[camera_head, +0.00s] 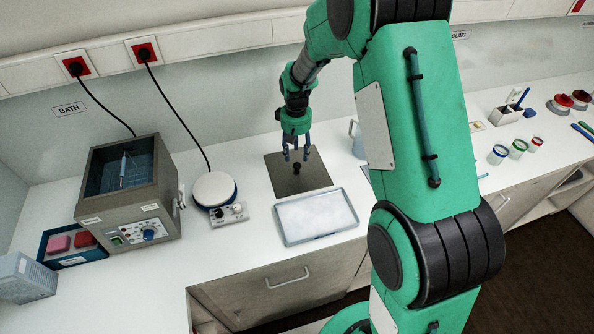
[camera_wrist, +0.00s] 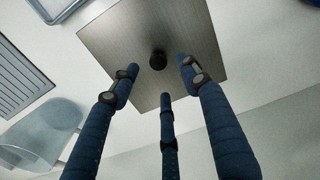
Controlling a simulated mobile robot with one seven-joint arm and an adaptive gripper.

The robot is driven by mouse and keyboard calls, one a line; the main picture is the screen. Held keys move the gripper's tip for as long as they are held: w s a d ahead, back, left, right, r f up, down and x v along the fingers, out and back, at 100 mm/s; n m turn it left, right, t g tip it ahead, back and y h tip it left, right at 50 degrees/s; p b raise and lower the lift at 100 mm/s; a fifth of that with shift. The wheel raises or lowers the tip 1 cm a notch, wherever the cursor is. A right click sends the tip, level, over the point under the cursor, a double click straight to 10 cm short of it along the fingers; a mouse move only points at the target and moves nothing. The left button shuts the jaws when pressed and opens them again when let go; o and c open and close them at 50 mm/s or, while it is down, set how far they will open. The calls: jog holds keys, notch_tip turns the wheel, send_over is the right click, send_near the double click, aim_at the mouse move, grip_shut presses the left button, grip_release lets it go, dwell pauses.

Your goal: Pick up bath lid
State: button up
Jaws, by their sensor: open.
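The bath lid (camera_head: 315,178) is a flat, square, grey metal plate with a black knob (camera_head: 297,168) at its middle. It lies on the white bench, behind the shallow tray. It also shows in the wrist view (camera_wrist: 115,38), with the knob (camera_wrist: 158,60) near the top middle. My gripper (camera_head: 296,156) is over the lid, its fingers pointing down. In the wrist view, its three blue fingers (camera_wrist: 160,77) are spread and empty, with the knob in line with the space between the tips. I cannot tell the exact height of the tips above the knob.
The water bath (camera_head: 158,208) stands open-topped at the left, a thermometer inside. A round white-topped device (camera_head: 214,188) stands between it and the lid. A tray (camera_head: 317,215) lies just in front of the lid. A clear jug (camera_wrist: 45,130) stands close behind, partly hidden by my arm.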

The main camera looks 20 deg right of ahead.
aim_at(297, 164)
jog(key=shift+f, duration=0.75)
jog(key=shift+f, duration=0.1)
jog(key=shift+d+f+b, duration=0.1)
jog(key=shift+f+b, duration=0.35)
jog(key=shift+f, duration=2.05)
grip_shut()
